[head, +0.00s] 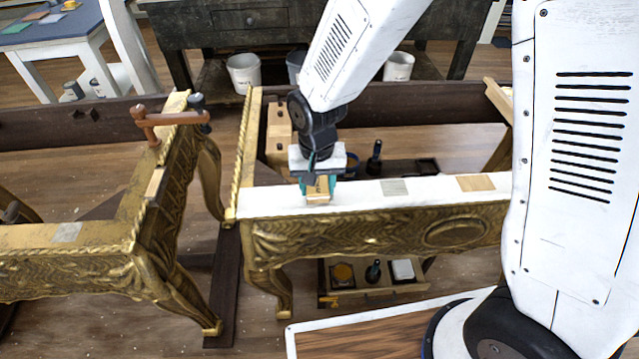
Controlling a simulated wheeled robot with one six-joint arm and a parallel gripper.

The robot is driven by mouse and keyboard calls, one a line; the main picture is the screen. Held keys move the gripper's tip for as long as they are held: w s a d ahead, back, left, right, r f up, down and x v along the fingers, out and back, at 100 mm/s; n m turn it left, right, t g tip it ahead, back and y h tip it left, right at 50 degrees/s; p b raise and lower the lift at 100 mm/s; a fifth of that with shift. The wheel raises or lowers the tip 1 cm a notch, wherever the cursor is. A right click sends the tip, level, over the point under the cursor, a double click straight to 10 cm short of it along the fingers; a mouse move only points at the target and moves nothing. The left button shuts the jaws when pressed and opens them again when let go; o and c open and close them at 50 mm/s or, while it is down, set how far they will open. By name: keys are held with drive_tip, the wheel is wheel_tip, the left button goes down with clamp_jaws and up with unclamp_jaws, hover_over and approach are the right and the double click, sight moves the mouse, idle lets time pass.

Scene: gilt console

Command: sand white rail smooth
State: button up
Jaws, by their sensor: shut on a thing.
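The white rail (280,197) is the white-coated top of the gilt console frame's front, running left to right. It carries a grey patch (394,187) and a bare wood patch (476,183) right of my gripper. My gripper (318,181) points down and is shut on a wooden sanding block (318,192). The block is at the left part of the rail and appears to rest on its white top. The block's underside is hidden.
A second gilt frame (150,205) with a brown clamp (168,120) stands at the left. A tray (375,285) with jars sits below the rail. White buckets (244,72) stand behind. My own arm covers the rail's right end.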

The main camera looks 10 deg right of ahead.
sight(317, 184)
drive_tip(key=shift+r, duration=3.05)
drive_tip(key=shift+r, duration=0.1)
drive_tip(key=shift+r, duration=1.4)
